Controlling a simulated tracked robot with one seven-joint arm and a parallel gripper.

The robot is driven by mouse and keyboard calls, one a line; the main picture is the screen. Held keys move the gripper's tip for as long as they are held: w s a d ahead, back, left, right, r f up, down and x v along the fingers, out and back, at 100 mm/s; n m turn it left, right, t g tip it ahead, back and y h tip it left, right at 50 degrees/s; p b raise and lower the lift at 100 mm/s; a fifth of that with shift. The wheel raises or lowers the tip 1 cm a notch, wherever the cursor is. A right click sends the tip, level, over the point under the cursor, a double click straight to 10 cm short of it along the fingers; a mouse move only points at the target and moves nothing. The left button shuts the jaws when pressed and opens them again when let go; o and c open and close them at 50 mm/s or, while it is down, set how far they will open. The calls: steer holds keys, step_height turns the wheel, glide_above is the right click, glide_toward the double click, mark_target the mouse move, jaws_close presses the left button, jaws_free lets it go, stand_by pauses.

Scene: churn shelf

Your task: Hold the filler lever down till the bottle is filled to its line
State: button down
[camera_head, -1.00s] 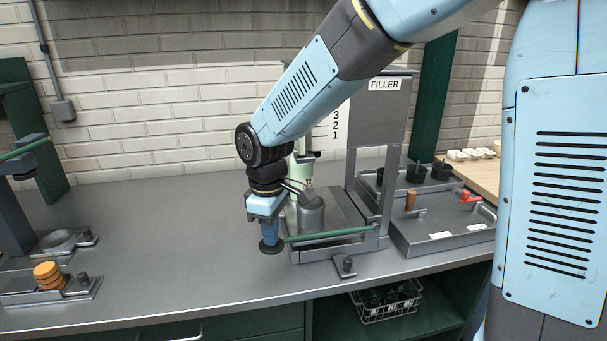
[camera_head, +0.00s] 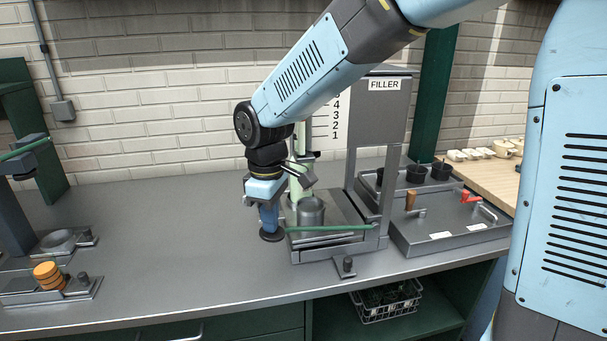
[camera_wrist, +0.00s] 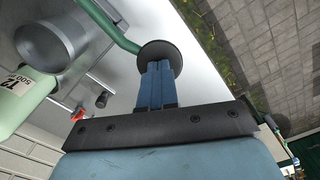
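The filler (camera_head: 380,120) is a grey frame with a number scale (camera_head: 335,118). Its green lever (camera_head: 325,228) is roughly level and ends at the left in a dark round pad (camera_head: 271,236). My gripper (camera_head: 268,228) is above this pad, its blue fingers pointing down and apparently touching it. In the wrist view the fingers (camera_wrist: 157,75) are together, with their tips at the pad (camera_wrist: 160,55). A pale green bottle (camera_wrist: 22,95) with a label stands beside a steel cylinder (camera_wrist: 50,45). The bottle's fill level and line cannot be made out.
A grey tray unit (camera_head: 445,230) with a red-handled tap and black cups (camera_head: 416,173) is to the right. At the left is another station with orange discs (camera_head: 47,274). A wire basket (camera_head: 387,300) is on the shelf below. The counter left of the filler is clear.

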steer(key=shift+r, duration=0.3)
steer(key=shift+r, duration=3.05)
